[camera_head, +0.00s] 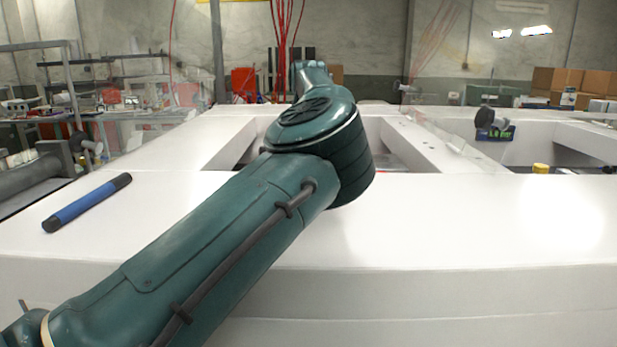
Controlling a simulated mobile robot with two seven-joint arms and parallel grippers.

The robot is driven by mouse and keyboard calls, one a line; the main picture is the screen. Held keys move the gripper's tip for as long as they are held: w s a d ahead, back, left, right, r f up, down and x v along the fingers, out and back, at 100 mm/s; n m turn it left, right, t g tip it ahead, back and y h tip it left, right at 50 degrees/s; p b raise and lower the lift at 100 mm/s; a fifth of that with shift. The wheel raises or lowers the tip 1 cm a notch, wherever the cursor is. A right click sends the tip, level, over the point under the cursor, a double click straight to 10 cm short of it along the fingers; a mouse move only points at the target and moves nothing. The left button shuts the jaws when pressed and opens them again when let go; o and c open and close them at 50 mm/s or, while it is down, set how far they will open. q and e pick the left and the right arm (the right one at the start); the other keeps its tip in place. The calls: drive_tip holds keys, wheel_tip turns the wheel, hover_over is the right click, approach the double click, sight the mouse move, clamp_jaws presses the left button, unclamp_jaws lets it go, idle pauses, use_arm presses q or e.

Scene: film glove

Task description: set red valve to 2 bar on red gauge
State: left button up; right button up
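No red valve or red gauge can be made out. My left arm comes in from the lower left and crosses the middle of the head view, hiding part of the scene behind it. Its far end is at the upper middle, and no gripper fingers show there. My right gripper is not in view. On the right, a small dark display (496,133) with green characters, seemingly starting "1.0", stands by a dark round part (486,117). Whether it is a gauge I cannot tell.
A white bench (450,222) with recessed openings fills the front. A blue and black cylinder (87,202) lies on its left part. A yellow cap (541,168) shows at the right opening. A grey roller (30,180) is at far left. The bench's right front is clear.

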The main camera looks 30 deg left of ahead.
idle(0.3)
use_arm(q)
drive_tip(key=o, duration=1)
drive_tip(key=shift+c, duration=0.2)
drive_tip(key=shift+r, duration=0.1)
wheel_tip(320, 180, up, 13)
drive_tip(key=p, duration=0.3)
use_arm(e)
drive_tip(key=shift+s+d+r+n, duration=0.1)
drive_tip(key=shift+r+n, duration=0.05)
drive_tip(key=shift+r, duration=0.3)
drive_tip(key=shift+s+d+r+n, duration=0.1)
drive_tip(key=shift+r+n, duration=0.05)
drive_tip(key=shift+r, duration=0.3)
use_arm(q)
drive_tip(key=shift+s, duration=0.1)
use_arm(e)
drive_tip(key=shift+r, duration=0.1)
